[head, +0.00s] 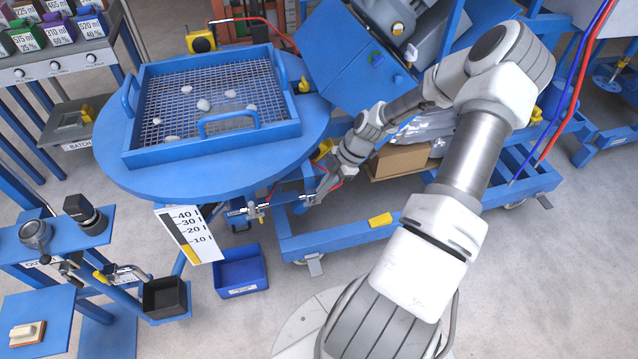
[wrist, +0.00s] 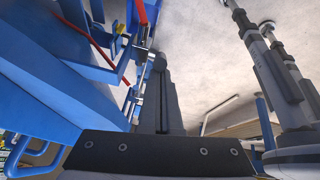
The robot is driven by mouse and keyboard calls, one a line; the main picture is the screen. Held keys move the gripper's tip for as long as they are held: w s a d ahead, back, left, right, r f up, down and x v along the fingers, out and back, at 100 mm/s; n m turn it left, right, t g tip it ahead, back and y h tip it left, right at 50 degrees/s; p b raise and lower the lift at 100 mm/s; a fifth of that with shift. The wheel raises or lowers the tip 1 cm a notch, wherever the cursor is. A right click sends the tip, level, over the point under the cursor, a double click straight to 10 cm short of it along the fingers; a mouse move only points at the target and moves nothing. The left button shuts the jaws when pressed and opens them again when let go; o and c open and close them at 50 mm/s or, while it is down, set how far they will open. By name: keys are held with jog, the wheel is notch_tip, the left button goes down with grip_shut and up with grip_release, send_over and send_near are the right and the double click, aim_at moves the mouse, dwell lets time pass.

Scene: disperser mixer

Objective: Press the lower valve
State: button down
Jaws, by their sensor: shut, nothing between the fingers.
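My gripper (head: 314,194) is shut and empty, low beside the right side of the round blue table. Its closed fingers also show in the wrist view (wrist: 160,66), pointing away from the camera. A small metal valve fitting (head: 256,210) sits on a thin pipe under the table edge, left of my gripper. I cannot tell whether the fingers touch the pipe or a fitting on it. Blue brackets with red and metal piping (wrist: 132,60) show left of the fingers in the wrist view. Which fitting is the lower valve is not clear.
A blue sieve tray (head: 213,100) with pale lumps stands on the round table (head: 118,158). A level gauge (head: 190,232) hangs below it. A blue bin (head: 240,272) is on the floor. A blue wheeled frame (head: 330,240) stands right of the table. Open floor lies in front.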

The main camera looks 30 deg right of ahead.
jog(key=shift+s+d+f+t+y+b, duration=0.15)
jog(key=shift+d+f+t+y+b, duration=0.2)
jog(key=shift+d+y, duration=0.25)
jog(key=d+f+y+b, duration=0.1)
jog(key=y+b, duration=0.1)
jog(key=b, duration=0.1)
jog(key=d+f+t+y+b, duration=0.1)
jog(key=y+b, duration=0.1)
jog(key=b, duration=0.2)
jog(key=s+d+f+t+y+b, duration=0.1)
jog(key=f+y+b, duration=0.1)
jog(key=y+b, duration=0.1)
jog(key=shift+d+b, duration=0.1)
jog(key=shift+b, duration=0.35)
jog(key=shift+d+f+b, duration=0.1)
jog(key=shift+f+b, duration=0.05)
jog(key=shift+b, duration=0.2)
